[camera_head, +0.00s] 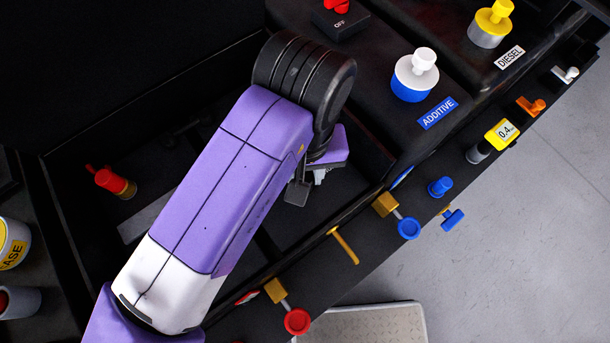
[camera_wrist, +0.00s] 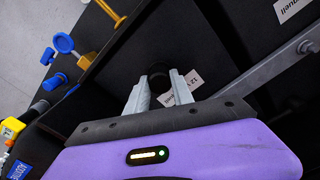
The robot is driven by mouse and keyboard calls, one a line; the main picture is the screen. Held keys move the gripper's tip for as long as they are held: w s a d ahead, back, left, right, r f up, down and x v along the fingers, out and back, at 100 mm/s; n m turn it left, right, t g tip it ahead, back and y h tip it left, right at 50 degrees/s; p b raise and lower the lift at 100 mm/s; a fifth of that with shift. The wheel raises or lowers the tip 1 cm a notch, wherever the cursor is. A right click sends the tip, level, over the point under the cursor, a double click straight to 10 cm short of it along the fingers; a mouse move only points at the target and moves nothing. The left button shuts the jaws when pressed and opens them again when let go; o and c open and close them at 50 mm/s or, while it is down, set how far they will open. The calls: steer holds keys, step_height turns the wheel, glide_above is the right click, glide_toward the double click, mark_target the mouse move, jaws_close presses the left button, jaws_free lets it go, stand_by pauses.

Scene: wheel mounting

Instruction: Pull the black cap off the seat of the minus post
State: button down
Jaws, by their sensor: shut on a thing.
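In the wrist view, the black cap (camera_wrist: 158,70) shows as a dark round thing between the tips of my gripper (camera_wrist: 159,80). The two pale fingers are closed on its sides. It is dark against the black floor of the bay, so I cannot tell whether it still sits on its seat or is clear of it. The minus post is hidden under the cap and fingers. In the head view my gripper (camera_head: 305,186) is low inside the black bay, partly covered by my purple arm, and the cap does not show there.
A red-capped post (camera_head: 112,181) stands at the bay's left. A grey bar (camera_wrist: 275,72) crosses right of my gripper, and a white label (camera_wrist: 180,90) lies beside the right finger. The front rim carries a blue knob (camera_head: 440,187) and yellow handle (camera_head: 344,246). The additive cap (camera_head: 415,75) is upper right.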

steer(key=shift+r+p, duration=1.45)
steer(key=shift+p, duration=0.05)
steer(key=shift+r+p, duration=2.25)
steer(key=shift+r, duration=0.1)
